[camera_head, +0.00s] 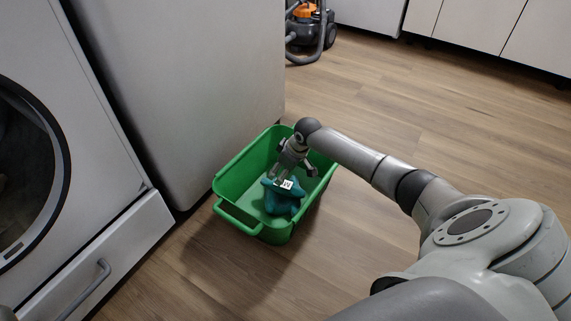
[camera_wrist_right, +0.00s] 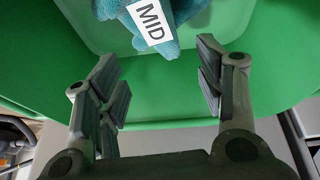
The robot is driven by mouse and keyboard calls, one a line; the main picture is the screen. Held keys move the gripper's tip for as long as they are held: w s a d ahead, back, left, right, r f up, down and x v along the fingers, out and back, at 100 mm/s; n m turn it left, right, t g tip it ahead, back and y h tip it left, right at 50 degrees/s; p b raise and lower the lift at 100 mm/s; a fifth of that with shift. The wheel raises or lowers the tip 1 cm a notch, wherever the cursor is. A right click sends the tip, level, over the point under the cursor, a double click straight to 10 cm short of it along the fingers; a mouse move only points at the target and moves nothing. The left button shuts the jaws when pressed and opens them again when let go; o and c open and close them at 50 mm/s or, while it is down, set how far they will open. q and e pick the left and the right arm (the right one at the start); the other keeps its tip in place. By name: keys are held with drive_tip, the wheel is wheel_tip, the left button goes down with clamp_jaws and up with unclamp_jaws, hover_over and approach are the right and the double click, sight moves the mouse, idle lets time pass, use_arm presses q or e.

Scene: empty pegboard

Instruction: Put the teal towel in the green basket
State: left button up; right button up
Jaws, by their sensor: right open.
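The teal towel (camera_head: 283,197) lies bunched inside the green basket (camera_head: 232,179) on the floor, with a white label on it. In the right wrist view the towel (camera_wrist_right: 178,14) shows at the top, and its label reads "MID". The basket wall (camera_wrist_right: 185,85) fills much of that view. My right gripper (camera_head: 292,172) reaches down into the basket, just above and behind the towel. In the right wrist view its fingers (camera_wrist_right: 160,85) are spread apart with nothing between them, and the towel is beyond the tips. My left gripper is not in view.
A white cabinet (camera_head: 185,80) stands close behind the basket on the left. A front-loading machine (camera_head: 95,120) with a drawer handle is at far left. An orange and black vacuum (camera_head: 312,27) stands at the back. The wooden floor (camera_head: 420,100) right of the basket is clear.

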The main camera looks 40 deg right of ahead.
drive_tip(key=v, duration=1.2)
drive_tip(key=shift+f, duration=0.1)
